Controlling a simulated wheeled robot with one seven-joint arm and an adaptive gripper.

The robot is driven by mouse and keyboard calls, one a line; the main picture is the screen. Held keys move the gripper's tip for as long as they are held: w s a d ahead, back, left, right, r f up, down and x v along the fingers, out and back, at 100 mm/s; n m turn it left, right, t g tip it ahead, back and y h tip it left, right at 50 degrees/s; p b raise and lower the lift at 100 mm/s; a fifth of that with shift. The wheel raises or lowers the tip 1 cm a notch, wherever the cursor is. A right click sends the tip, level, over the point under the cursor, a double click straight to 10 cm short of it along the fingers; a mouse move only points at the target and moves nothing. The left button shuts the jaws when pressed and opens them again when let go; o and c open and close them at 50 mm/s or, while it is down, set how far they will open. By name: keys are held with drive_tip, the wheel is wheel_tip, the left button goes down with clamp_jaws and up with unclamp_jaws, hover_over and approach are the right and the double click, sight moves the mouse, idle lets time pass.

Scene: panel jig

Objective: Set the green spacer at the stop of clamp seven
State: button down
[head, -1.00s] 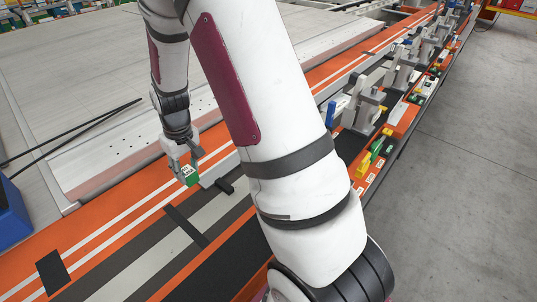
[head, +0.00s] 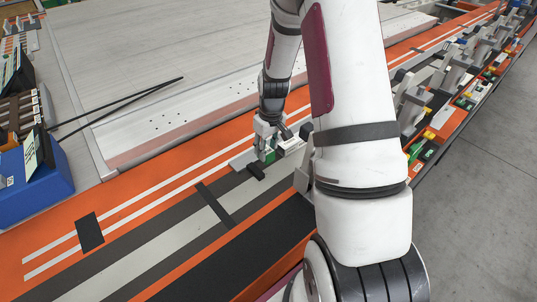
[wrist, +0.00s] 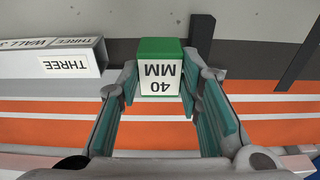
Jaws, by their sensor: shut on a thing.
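The green spacer (wrist: 160,47) has a white face marked "40 MM", upside down in the wrist view. My gripper (wrist: 159,82) is shut on it, with a teal finger pad at each side. In the head view my gripper (head: 265,140) holds the green spacer (head: 267,155) low over the striped bench; whether it touches the surface cannot be told. A light grey block labelled "THREE" (wrist: 66,64) lies to the left in the wrist view, apart from the spacer. Clamp seven cannot be picked out; no label reading seven is legible.
Grey clamps (head: 455,72) stand in a row along the bench's right edge, partly behind my arm. A blue bin (head: 35,185) stands at far left. Black rods (head: 125,105) lie over the pale panel (head: 200,60). The striped bench is mostly clear at lower left.

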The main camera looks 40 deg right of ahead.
drive_tip(key=shift+f, duration=1.6)
drive_tip(key=shift+f, duration=0.1)
drive_tip(key=c, duration=1.1)
unclamp_jaws()
